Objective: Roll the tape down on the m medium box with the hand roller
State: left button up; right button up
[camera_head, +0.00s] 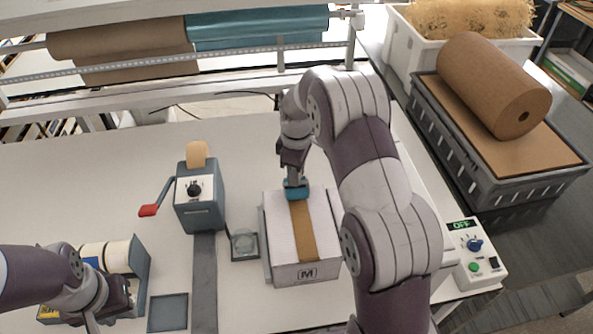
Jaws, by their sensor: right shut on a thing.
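The medium box (285,245) is white, closed and marked M on its front face. It stands on the table in the middle of the view. A brown tape strip (302,232) runs along its top and over the front edge. My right gripper (295,180) points down at the far end of the box and is shut on the teal hand roller (296,190), which is at the far end of the tape. Whether the roller touches the tape cannot be told. My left gripper (92,322) is low at the left, partly cut off, and its fingers are unclear.
A grey tape dispenser (200,205) with a red-handled lever stands left of the box. A control box (474,252) reading OFF is at the right. Tape rolls (115,255) sit near my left arm. The table's back left is clear.

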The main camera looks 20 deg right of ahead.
jog(key=shift+f+b, duration=0.35)
jog(key=shift+f, duration=0.25)
dwell(0.4)
jog(key=shift+s, duration=0.1)
dwell(0.3)
jog(key=shift+s+a, duration=0.2)
jog(key=shift+s, duration=0.35)
jog(key=shift+s+a, duration=0.3)
jog(key=shift+s, duration=0.85)
jog(key=shift+s+a, duration=0.25)
jog(key=shift+s, duration=0.85)
jog(key=shift+s+a, duration=0.3)
jog(key=shift+s, duration=0.85)
jog(key=shift+s+a, duration=0.2)
jog(key=shift+s, duration=0.55)
jog(key=shift+s+a, duration=0.2)
jog(key=shift+s, duration=0.5)
jog(key=shift+s+a+p, duration=0.25)
jog(key=shift+s+p, duration=0.1)
jog(key=shift+s, duration=0.5)
jog(key=shift+s+a+p, duration=0.1)
jog(key=shift+s+a, duration=0.1)
jog(key=shift+s, duration=0.6)
jog(key=shift+s+a+p, duration=0.1)
jog(key=shift+s+a, duration=0.1)
jog(key=shift+s, duration=0.65)
jog(key=shift+s+a+p, duration=0.1)
jog(key=shift+s+a, duration=0.1)
jog(key=shift+s, duration=0.6)
